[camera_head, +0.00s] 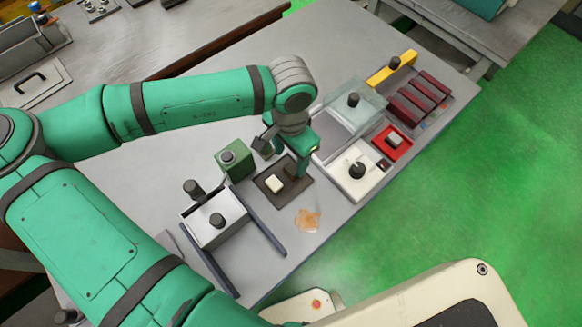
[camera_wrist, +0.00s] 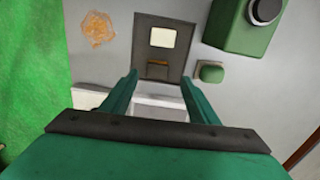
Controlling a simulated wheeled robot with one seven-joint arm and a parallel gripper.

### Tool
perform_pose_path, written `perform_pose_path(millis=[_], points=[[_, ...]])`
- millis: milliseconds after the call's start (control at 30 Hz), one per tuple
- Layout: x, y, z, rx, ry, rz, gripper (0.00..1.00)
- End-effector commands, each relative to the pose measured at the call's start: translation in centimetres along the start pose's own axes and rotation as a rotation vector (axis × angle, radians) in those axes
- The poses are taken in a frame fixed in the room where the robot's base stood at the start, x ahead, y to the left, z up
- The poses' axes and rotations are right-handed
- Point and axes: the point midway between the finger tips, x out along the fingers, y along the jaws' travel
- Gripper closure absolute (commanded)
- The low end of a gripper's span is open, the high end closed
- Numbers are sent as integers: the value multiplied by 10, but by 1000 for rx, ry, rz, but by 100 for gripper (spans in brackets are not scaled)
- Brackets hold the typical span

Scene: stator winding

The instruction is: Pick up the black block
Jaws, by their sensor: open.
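The black block (camera_wrist: 157,70) sits in a dark tray (camera_wrist: 180,55), just below a white block (camera_wrist: 162,38) in the wrist view. In the head view the black block (camera_head: 291,169) is small and partly covered by my gripper. The white block (camera_head: 274,185) lies beside it in the tray (camera_head: 271,199). My gripper (camera_head: 284,163) is over the tray, its fingers pointing down. In the wrist view my gripper (camera_wrist: 159,76) is open, with one finger on each side of the black block. I cannot tell how far above it the fingertips are.
A green box with a dark knob (camera_head: 234,159) stands left of the tray. A small green piece (camera_wrist: 211,72) is close to the right finger. A white fixture (camera_head: 355,180) stands to the right. An orange stain (camera_head: 307,220) marks the table in front.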

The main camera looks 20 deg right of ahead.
Motion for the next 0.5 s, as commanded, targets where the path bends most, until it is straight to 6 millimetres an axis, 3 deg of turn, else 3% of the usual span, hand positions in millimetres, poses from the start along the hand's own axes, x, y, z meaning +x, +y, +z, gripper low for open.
perform_pose_path(millis=[500], points=[[52, 5, -5, 11, 1, 0, 45]])
